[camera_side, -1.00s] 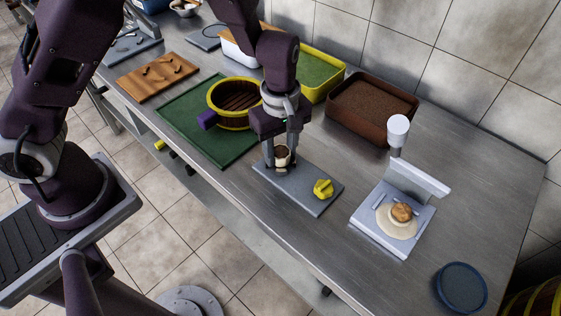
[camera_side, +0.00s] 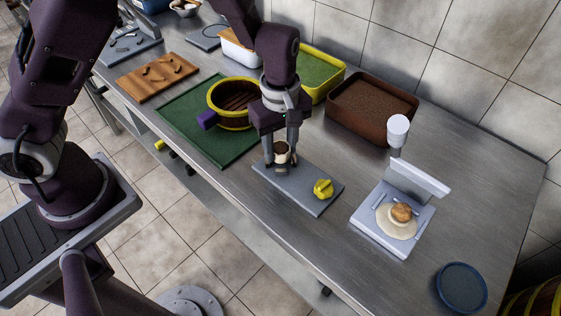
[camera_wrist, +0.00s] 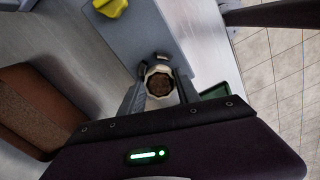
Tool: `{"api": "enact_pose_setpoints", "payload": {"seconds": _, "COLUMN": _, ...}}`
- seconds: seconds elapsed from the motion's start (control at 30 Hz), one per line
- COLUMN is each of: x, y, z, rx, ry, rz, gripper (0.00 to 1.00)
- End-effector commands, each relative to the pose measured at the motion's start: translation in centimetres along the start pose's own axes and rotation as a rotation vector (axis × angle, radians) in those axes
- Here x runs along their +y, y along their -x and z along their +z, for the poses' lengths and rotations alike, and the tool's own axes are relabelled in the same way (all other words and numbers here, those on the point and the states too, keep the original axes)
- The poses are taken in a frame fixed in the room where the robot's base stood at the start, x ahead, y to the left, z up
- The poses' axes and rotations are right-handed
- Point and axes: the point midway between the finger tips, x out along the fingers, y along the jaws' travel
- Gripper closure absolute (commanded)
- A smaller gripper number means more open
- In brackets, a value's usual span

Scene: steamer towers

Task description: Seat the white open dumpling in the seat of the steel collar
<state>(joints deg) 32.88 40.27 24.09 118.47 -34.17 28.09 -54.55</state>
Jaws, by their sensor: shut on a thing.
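The white open dumpling (camera_side: 282,158) has a pale pleated wall and a dark brown filling at its top. In the wrist view the dumpling (camera_wrist: 160,84) sits upright between both fingers. My gripper (camera_side: 281,155) is shut on it, above the left end of a grey board (camera_side: 290,184). A small gap to the board seems to show, but I cannot be sure. A small grey part with a dark spot (camera_wrist: 162,56) shows just beyond the dumpling in the wrist view. I cannot clearly make out the steel collar or its seat in either view.
A yellow dumpling (camera_side: 323,189) sits on the board's right end. A yellow-rimmed steamer (camera_side: 213,97) on a green mat (camera_side: 190,125) stands left. A brown tray (camera_side: 345,126) is behind. A white press (camera_side: 375,228) with dough and a blue disc (camera_side: 461,287) lie right.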

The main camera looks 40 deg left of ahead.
Motion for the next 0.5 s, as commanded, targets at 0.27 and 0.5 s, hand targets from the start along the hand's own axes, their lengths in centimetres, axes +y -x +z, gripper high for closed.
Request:
{"api": "enact_pose_setpoints", "payload": {"seconds": 0.27, "x": 0.0, "y": -0.07, "z": -0.01, "rx": 0.0, "ry": 0.0, "rz": 0.0, "gripper": 1.0}}
{"api": "enact_pose_setpoints", "payload": {"seconds": 0.5, "x": 0.0, "y": -0.36, "z": -0.02, "rx": 0.0, "ry": 0.0, "rz": 0.0, "gripper": 1.0}}
